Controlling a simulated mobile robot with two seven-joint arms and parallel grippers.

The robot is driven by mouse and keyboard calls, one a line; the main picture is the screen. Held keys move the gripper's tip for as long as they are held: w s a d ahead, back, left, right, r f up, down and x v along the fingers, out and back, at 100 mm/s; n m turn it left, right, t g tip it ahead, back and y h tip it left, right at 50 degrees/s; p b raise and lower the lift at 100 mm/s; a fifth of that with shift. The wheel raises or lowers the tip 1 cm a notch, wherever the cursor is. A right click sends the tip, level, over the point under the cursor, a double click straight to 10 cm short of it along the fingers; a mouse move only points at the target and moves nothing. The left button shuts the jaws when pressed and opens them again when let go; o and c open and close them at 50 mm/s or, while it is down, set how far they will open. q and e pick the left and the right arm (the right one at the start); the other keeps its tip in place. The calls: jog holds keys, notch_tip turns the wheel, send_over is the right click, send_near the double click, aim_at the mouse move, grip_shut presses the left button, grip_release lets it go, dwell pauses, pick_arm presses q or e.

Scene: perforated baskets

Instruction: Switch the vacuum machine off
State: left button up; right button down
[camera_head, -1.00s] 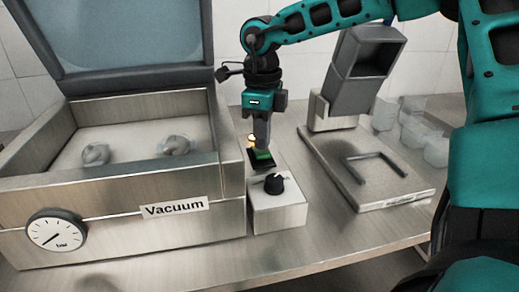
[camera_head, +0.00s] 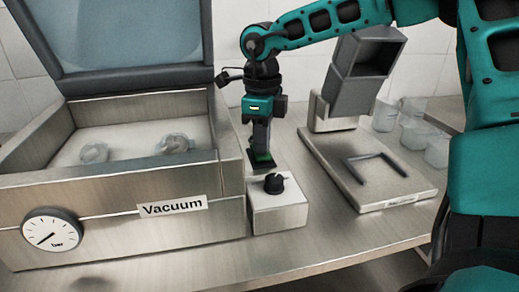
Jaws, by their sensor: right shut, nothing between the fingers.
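The vacuum machine (camera_head: 110,232) stands at the left with its lid (camera_head: 130,50) raised and a "Vacuum" label on its front. A small metal control box (camera_head: 278,214) adjoins its right side, with a black knob (camera_head: 274,183) on top near the front. A green switch (camera_head: 263,157) shows partly behind my gripper. My right gripper (camera_head: 261,168) points down over the back of this box, shut and empty, with its tips at or just above the switch. I cannot tell whether they touch it. My left gripper is not in view.
Two bagged items (camera_head: 173,145) lie in the open chamber. A round gauge (camera_head: 52,230) marked "bar" is on the machine's front. A sealing device (camera_head: 380,190) stands to the right, with clear containers (camera_head: 415,130) behind it. The table's front strip is clear.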

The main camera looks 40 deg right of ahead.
jog(key=shift+r+p, duration=2.2)
jog(key=shift+r, duration=1.25)
jog(key=shift+s+f, duration=0.1)
